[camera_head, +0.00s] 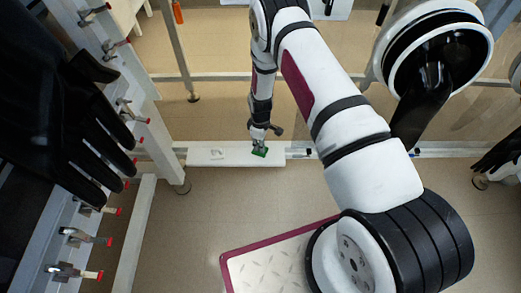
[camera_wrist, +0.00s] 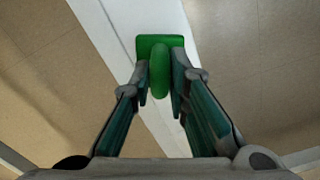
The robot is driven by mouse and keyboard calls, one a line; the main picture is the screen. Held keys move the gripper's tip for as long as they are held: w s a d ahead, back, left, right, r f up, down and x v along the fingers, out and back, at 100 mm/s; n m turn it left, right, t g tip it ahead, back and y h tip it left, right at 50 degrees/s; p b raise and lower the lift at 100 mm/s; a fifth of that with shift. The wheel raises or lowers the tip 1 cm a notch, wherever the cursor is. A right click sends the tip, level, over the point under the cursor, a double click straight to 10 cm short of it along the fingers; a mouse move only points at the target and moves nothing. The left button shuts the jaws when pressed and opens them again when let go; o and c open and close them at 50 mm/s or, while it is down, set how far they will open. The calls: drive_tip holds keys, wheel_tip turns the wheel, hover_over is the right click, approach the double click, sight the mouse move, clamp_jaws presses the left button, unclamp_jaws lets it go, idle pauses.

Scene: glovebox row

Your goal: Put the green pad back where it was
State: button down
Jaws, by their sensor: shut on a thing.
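The green pad (camera_wrist: 160,42) has a raised rounded green grip, and this grip stands between the two fingers of my gripper (camera_wrist: 161,85) in the wrist view. My gripper is shut on it. In the head view the green pad (camera_head: 260,151) is a small green patch at the tip of my gripper (camera_head: 259,143), over the white ledge (camera_head: 215,157). The ledge also shows behind the pad in the wrist view (camera_wrist: 112,30). I cannot tell whether the pad touches the ledge or is held just above it.
A small pale item (camera_head: 217,153) lies on the ledge left of the pad. A black glove (camera_head: 75,125) hangs at the left beside a frame with several red-tipped clamps (camera_head: 87,238). A round port with a black glove (camera_head: 440,62) is at the upper right.

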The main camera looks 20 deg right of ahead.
drive_tip(key=shift+f+b, duration=0.4)
drive_tip(key=shift+f, duration=0.9)
drive_tip(key=shift+f, duration=0.15)
drive_tip(key=c, duration=1.5)
unclamp_jaws()
drive_tip(key=shift+s, duration=0.1)
drive_tip(key=shift+c, duration=0.2)
wheel_tip(320, 180, up, 12)
drive_tip(key=p, duration=0.4)
drive_tip(key=shift+r, duration=0.2)
